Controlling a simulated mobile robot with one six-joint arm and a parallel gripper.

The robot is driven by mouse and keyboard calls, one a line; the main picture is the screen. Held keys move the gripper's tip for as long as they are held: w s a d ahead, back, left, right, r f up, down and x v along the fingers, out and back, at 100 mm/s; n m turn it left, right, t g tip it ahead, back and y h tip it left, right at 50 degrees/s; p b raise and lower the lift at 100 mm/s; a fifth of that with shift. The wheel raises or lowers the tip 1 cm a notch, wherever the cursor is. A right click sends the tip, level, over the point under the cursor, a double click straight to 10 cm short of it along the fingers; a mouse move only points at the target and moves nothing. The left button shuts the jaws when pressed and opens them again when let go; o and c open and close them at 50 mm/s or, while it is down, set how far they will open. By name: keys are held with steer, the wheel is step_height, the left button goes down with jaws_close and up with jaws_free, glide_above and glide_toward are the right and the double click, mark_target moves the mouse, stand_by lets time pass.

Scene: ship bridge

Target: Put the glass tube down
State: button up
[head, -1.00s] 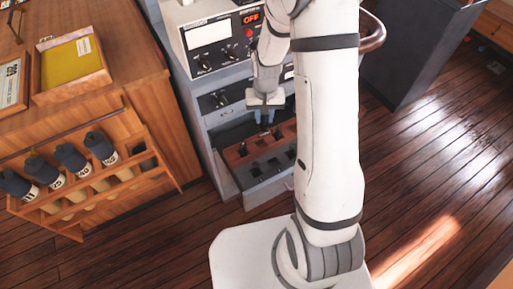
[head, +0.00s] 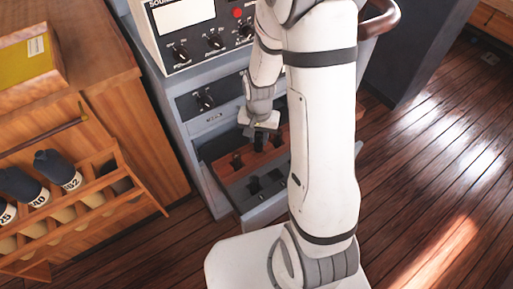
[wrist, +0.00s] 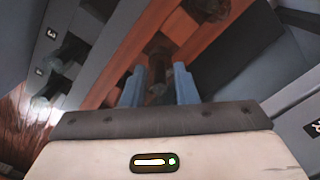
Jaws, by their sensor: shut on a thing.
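My gripper (head: 260,142) is low over the open drawer of the grey cabinet, at the red-brown wooden rack (head: 237,161). In the wrist view, the two blue fingers (wrist: 159,88) are shut on the glass tube (wrist: 158,90), a small dark, see-through shape between them. The tube points toward a dark hole in the rack, which also shows in the wrist view (wrist: 205,42). I cannot tell how far it sits in the hole. The tube cannot be made out in the head view.
A grey strip with numbered slots (head: 268,186) lies in front of the wooden rack in the drawer. The instrument panel (head: 200,28) stands above. A wooden bottle rack (head: 95,198) with dark-capped bottles is at the left. The floor (head: 430,170) at the right is clear.

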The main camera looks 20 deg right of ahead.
mark_target(258, 146)
steer(key=shift+s+a+f, duration=0.1)
steer(key=shift+f, duration=2.2)
steer(key=shift+f+b, duration=0.2)
steer(key=shift+b, duration=0.15)
steer(key=o, duration=1)
steer(key=shift+r, duration=0.1)
